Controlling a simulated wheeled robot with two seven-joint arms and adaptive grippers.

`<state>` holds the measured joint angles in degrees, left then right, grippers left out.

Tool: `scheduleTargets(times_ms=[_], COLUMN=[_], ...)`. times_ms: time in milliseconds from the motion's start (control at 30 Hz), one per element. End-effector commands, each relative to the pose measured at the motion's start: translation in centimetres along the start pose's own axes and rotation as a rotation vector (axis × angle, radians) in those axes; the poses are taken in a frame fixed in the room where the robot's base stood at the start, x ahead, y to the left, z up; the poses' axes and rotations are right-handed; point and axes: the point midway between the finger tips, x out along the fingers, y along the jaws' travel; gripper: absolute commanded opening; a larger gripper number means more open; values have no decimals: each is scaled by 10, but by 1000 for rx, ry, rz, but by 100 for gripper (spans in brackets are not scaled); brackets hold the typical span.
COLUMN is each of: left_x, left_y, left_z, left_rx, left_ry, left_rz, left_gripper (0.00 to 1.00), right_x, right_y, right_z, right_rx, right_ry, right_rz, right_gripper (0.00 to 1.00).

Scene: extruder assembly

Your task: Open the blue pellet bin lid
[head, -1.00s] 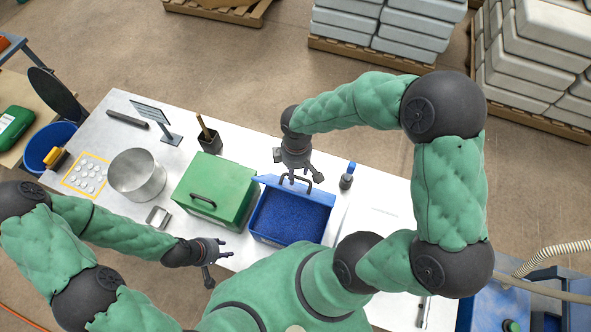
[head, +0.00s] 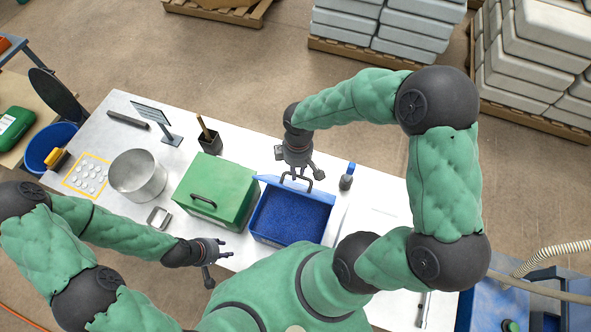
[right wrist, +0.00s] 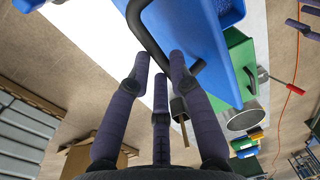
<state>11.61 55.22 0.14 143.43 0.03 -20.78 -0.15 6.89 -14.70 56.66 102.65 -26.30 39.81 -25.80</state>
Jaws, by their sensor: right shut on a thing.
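The blue pellet bin (head: 252,237) stands on the table in front of my body, with blue pellets (head: 293,217) showing inside. Its blue lid (head: 325,199) is swung up and stands tilted at the bin's far edge. My right gripper (head: 302,177) is at the dark lid handle and shut on it. In the right wrist view, the handle (right wrist: 148,35) passes at the fingertips (right wrist: 160,65), with the blue lid (right wrist: 192,38) beyond. My left gripper (head: 212,264) is open and empty at the table's near edge, left of the bin.
A closed green bin (head: 225,178) with a handle stands just left of the blue bin. A metal pot (head: 138,175), a small metal tray (head: 159,217) and a brush holder (head: 210,144) are further left. A blue-capped bottle (head: 347,180) stands right of the lid.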

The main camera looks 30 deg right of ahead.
Motion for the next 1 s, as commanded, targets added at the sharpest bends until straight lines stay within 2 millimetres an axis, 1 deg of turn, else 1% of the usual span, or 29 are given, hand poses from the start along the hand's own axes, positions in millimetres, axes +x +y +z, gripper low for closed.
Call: scheduleTargets(times_ms=[33, 200, 433, 633, 833, 1000], left_x=[-4, -14, -22, -19, -10, -1], left_y=[2, 5, 8, 7, 3, 0], left_z=[0, 0, 1, 1, 0, 0], left_rx=[0, 0, 0, 0, 0, 0], left_ry=[0, 0, 0, 0, 0, 0], left_rz=[0, 0, 0, 0, 0, 0], left_gripper=[40, 40, 40, 40, 40, 40], right_x=[-3, -7, -10, -8, -5, -2], right_y=[4, 20, 48, 74, 99, 116], right_z=[1, 1, 0, 0, 0, 0], right_rx=[5, 7, 6, 5, 3, 0], right_ry=[-2, -2, 0, 2, 2, 2], right_rz=[-16, -88, -216, -334, -451, -448], right_gripper=[0, 0, 0, 0, 0, 0])
